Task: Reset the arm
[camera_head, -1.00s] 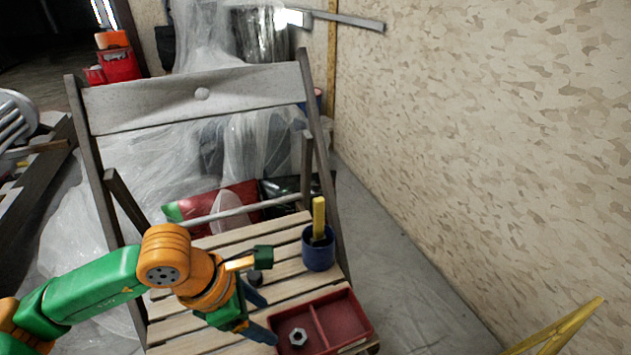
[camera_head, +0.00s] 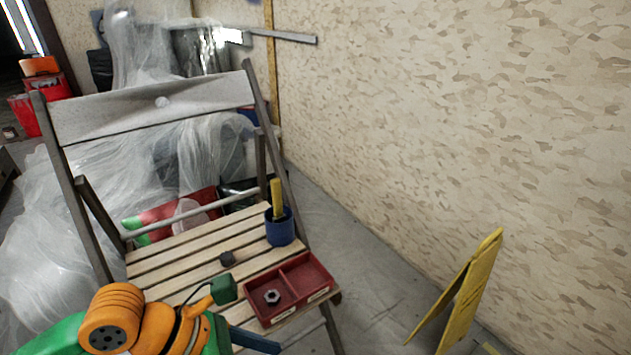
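My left arm comes in from the lower left in the head view, green and orange. Its gripper (camera_head: 258,341) is low at the bottom edge, in front of the folding chair's slatted seat. A dark finger shows beside the red tray's near left corner; the rest is cut off or hidden, so I cannot tell whether it is open. My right gripper is not in view. The wooden chair (camera_head: 160,262) bears a red two-part tray (camera_head: 307,278) with a metal nut (camera_head: 272,297) in its left compartment. A blue cup (camera_head: 280,230) with a yellow-handled item (camera_head: 277,198) stands behind the tray.
A small dark round piece (camera_head: 227,259) lies on the seat. A yellow folding floor sign (camera_head: 462,295) stands at the lower right. A patterned wall (camera_head: 450,110) runs along the right. Plastic sheeting (camera_head: 60,240) covers the floor at left. Bare floor lies between chair and wall.

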